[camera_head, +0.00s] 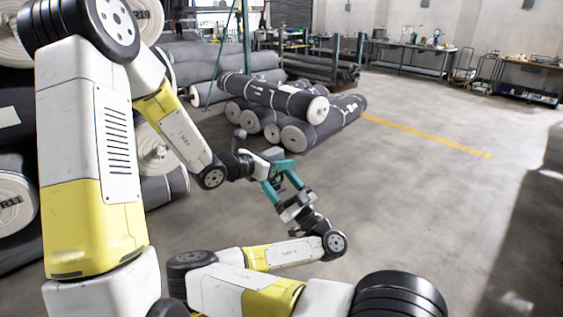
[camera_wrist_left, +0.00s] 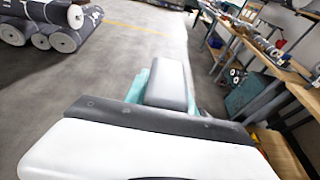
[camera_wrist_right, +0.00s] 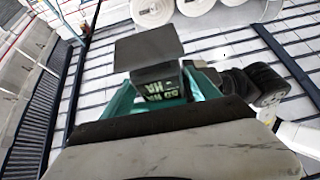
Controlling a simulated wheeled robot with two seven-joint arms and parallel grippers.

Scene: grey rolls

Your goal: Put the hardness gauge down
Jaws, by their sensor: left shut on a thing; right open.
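The hardness gauge is a small dark grey block; its grey body shows in the left wrist view (camera_wrist_left: 168,84). My left gripper (camera_head: 276,164) is shut on the gauge in mid-air. In the right wrist view the gauge (camera_wrist_right: 158,90) shows a lettered face reading HA under a flat grey top. My right gripper (camera_head: 283,181) is open, with its teal fingers to either side of the gauge in that view. The two grippers are close together in the head view and partly hide the gauge. I cannot tell whether the right fingers touch it.
Grey rolls (camera_head: 272,95) are stacked on the floor beyond the grippers, and more rolls (camera_head: 18,200) are piled at the left. Workbenches (camera_head: 410,45) with equipment line the back wall. The concrete floor (camera_head: 430,190) at the right is clear, with a yellow line across it.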

